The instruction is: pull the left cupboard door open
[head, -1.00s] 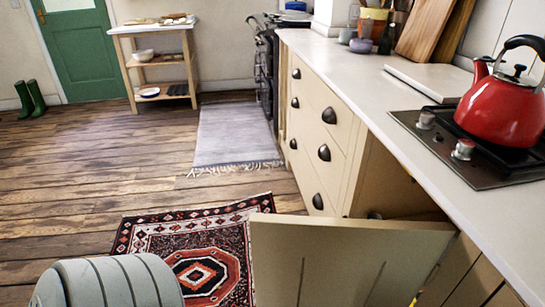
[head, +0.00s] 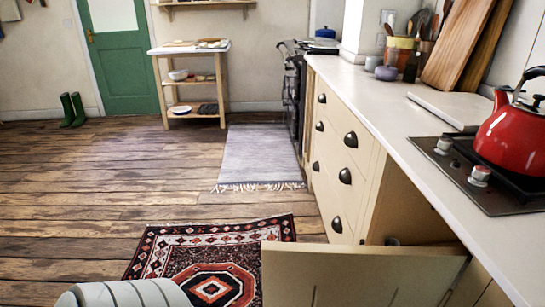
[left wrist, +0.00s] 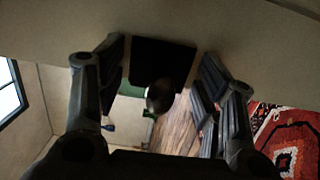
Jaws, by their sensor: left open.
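The cream cupboard door (head: 360,275) stands swung out from the counter front at the bottom of the head view. Part of the cupboard's inside (head: 408,212) shows behind it. My left gripper is out of sight in the head view; only a rounded grey part of my arm shows at the bottom left. In the left wrist view my left gripper (left wrist: 160,70) has its two dark fingers spread apart. A dark round knob-like thing (left wrist: 160,97) shows between them; I cannot tell whether they touch it. A pale panel fills the top of that view. My right gripper is not in view.
Cream drawers (head: 340,165) with dark cup handles stand beyond the door. A red kettle (head: 508,138) is on the hob above. A patterned rug (head: 205,270) lies left of the door. The wooden floor (head: 100,190) is clear towards the green door.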

